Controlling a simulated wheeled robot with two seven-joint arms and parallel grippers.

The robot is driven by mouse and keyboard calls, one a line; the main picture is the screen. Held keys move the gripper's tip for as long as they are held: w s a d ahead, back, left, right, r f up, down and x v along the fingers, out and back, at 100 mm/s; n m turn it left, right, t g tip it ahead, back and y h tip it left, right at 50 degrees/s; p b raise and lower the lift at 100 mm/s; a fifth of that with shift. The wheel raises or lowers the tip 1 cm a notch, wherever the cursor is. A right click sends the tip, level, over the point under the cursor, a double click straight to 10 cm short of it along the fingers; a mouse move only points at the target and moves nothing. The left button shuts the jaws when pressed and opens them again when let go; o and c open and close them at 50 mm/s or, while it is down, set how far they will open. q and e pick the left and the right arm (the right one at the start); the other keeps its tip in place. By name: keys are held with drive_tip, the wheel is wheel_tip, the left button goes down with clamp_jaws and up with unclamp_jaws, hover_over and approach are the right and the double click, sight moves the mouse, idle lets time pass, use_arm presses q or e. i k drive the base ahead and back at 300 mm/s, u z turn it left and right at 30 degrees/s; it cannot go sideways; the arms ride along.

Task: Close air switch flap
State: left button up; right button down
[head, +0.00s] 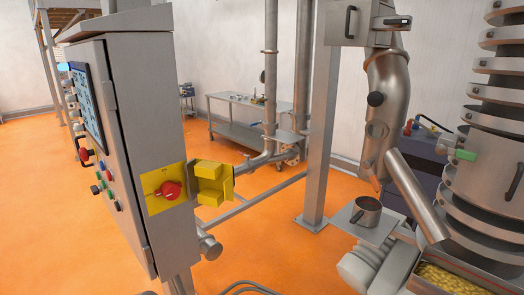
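The air switch is a yellow plate (155,203) with a red round knob (170,190), on the side face of the grey control cabinet (145,120) at the left. Its yellow flap (210,168) stands open, swung out to the right of the plate. The flap's hollow inner side with raised yellow blocks faces the camera. The red knob is uncovered. Neither of my grippers shows in the head view.
The cabinet's front carries a screen (82,97) and several buttons. A steel pipe stub (209,246) is below the flap. A steel post (318,120) and a pot (366,211) on a small shelf stand to the right. Orange floor is open between.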

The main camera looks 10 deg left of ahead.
sight(213, 182)
drive_tip(key=u, duration=0.4)
drive_tip(key=i, duration=1.05)
drive_tip(key=u, duration=0.6)
